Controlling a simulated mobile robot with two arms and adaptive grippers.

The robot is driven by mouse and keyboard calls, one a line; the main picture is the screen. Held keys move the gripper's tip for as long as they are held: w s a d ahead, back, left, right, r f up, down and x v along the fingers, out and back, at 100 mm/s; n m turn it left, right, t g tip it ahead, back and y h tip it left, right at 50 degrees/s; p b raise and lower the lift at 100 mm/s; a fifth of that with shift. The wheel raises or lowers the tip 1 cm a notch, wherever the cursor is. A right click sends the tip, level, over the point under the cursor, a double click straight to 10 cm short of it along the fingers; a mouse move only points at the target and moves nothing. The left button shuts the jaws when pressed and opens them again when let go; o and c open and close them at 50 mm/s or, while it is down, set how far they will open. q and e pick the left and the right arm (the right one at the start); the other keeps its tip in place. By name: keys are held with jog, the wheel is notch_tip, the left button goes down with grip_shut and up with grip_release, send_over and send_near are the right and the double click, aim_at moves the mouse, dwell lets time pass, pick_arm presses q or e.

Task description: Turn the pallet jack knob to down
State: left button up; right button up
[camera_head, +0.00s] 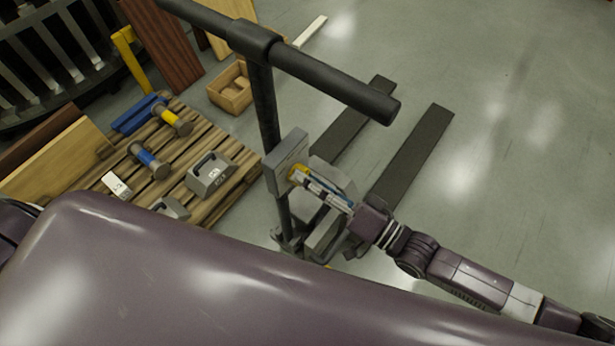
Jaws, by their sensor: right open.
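The pallet jack (262,110) stands in the middle of the head view, with a black T-shaped handle on an upright post. My left gripper is not in view.
A wooden pallet (205,125) on the left bears grey weights (208,175) and blue and yellow dumbbells. An open wooden box (231,88) stands behind it. The jack's dark forks (412,150) stretch to the back right. The grey floor (530,150) on the right is clear.

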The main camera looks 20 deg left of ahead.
jog(key=v, duration=1.1)
jog(key=shift+d, duration=0.2)
jog(key=shift+s, duration=0.1)
